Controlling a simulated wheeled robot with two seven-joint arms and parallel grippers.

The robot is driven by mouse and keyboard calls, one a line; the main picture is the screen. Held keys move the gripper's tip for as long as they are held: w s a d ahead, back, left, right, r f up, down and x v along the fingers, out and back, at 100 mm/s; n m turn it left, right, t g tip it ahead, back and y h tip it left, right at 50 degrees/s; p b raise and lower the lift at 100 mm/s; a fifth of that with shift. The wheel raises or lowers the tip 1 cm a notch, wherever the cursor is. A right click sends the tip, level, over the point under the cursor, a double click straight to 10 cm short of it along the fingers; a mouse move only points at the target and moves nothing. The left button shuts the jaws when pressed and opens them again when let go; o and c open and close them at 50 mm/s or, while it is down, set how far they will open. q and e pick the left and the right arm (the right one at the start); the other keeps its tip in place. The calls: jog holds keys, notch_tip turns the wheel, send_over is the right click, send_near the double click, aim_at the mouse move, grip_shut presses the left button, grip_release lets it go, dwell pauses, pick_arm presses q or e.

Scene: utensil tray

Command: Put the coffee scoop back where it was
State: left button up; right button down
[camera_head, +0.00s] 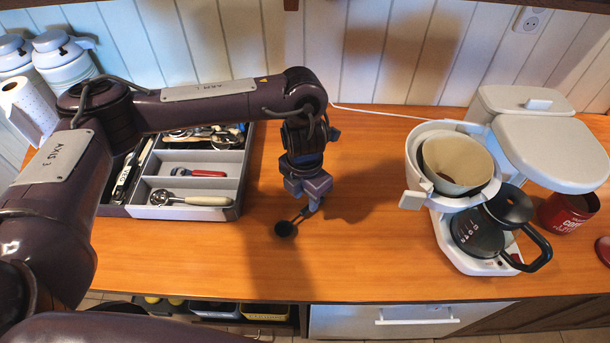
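The coffee scoop (286,228) is small and black. Its bowl hangs low over the wooden counter, right of the utensil tray, and its short handle runs up to my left gripper (312,204). The gripper points down and looks shut on the handle end. I cannot tell whether the bowl touches the counter. The grey utensil tray (190,213) stands on the left, partly hidden by my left arm. Its front compartment holds a scoop with a cream handle (205,200), the one behind it a red-handled utensil (207,173). My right gripper is out of view.
A white coffee maker (465,258) with a filter (455,162) and black carafe (478,235) stands on the right. A red can (565,212) is beyond it. The counter (360,255) between tray and coffee maker is clear. A paper roll (30,108) stands far left.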

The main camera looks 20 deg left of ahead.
aim_at(305, 211)
pick_arm(q)
notch_tip(305, 211, up, 8)
jog(key=shift+s, duration=0.15)
dwell(0.7)
